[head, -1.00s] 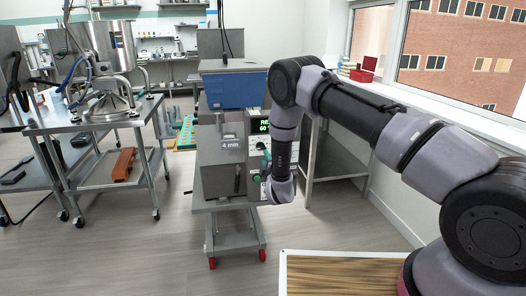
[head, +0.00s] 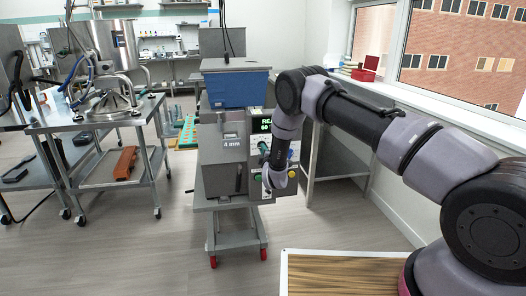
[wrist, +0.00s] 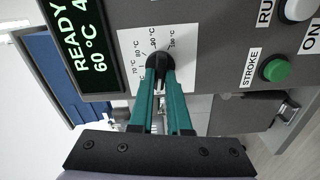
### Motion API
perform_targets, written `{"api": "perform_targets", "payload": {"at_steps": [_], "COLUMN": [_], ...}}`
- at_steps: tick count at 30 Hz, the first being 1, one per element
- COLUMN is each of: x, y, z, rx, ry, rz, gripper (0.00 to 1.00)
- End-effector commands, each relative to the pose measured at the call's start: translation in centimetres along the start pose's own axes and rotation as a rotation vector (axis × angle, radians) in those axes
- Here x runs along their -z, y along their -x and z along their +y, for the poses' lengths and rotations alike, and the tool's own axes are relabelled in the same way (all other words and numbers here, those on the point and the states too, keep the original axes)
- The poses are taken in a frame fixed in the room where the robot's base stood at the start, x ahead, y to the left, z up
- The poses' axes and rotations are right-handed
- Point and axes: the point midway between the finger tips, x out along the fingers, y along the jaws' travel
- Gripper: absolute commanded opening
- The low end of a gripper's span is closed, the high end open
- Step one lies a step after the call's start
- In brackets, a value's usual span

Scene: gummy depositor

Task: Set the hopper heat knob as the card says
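The hopper heat knob (wrist: 156,62) is a black round knob on a white scale plate on the machine's grey front panel. The scale has several °C marks, 70 and 90 among them. In the wrist view, my gripper (wrist: 161,78) has its two teal fingertips close together at the knob, with the knob's grip between them. They look shut on it, and partly hide the knob and its pointer. In the head view my gripper (head: 264,152) is at the panel and the knob cannot be made out. I cannot make out the card.
The green display (wrist: 86,50) reads READY and 60 °C. A green STROKE button (wrist: 275,69) and a white button (wrist: 299,8) sit beside the knob. The blue hopper (head: 236,88) tops the machine. A steel cart (head: 100,120) stands left, across open floor.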

Motion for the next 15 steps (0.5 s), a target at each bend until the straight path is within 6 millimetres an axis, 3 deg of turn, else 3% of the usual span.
{"api": "perform_targets", "payload": {"at_steps": [15], "x": [-0.08], "y": [0.01], "z": [0.04], "rx": [0.0], "ry": [-0.093], "rz": [-0.001], "gripper": [0.0]}}
